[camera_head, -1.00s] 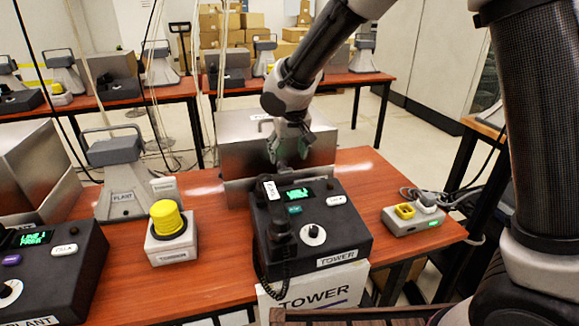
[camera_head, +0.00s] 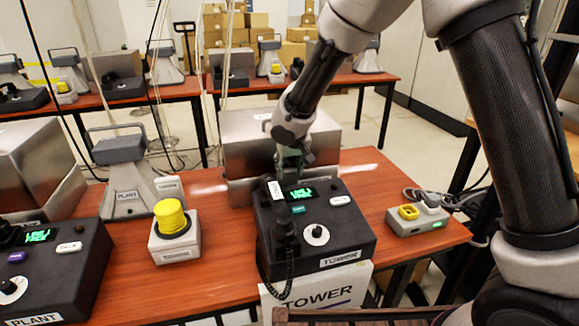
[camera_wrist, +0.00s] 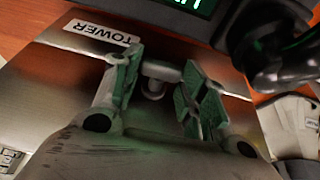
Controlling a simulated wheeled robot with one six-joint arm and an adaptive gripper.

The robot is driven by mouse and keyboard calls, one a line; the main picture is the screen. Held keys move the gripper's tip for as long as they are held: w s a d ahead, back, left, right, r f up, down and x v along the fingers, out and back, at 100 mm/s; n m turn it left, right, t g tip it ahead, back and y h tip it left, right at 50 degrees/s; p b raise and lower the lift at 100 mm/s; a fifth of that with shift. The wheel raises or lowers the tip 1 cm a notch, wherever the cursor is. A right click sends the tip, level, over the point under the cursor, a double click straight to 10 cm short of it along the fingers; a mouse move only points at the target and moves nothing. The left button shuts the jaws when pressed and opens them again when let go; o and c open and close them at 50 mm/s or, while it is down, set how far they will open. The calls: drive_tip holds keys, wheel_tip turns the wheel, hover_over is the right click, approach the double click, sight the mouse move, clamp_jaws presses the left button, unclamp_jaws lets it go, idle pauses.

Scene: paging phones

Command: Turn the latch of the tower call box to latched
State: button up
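The tower call box is a steel box (camera_head: 240,150) on the red-brown table, behind the black TOWER phone. In the wrist view its brushed metal face (camera_wrist: 60,85) carries a TOWER label (camera_wrist: 101,31). A small pale metal latch (camera_wrist: 160,72) sticks out near a seam of the box. My gripper (camera_wrist: 158,88) is open, with its green-padded fingers on either side of the latch and visible gaps to it. In the head view my gripper (camera_head: 292,163) is low at the box's front, and the latch is hidden there.
The TOWER phone (camera_head: 340,235) stands close in front of the box; its black handset (camera_wrist: 270,45) is near my right finger in the wrist view. A yellow button unit (camera_head: 172,235) stands left, and a grey unit (camera_head: 415,222) with a yellow part stands right.

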drive_tip(key=shift+c, duration=1)
drive_tip(key=shift+a, duration=0.1)
drive_tip(key=h, duration=0.1)
drive_tip(key=t+h, duration=0.1)
drive_tip(key=shift+s+a+n+h, duration=0.1)
drive_tip(key=shift+a+n+h, duration=0.2)
drive_tip(key=shift+a+f+n+t+h, duration=0.15)
drive_tip(key=shift+n+t+h, duration=0.25)
drive_tip(key=shift+h, duration=0.9)
drive_tip(key=o, duration=1)
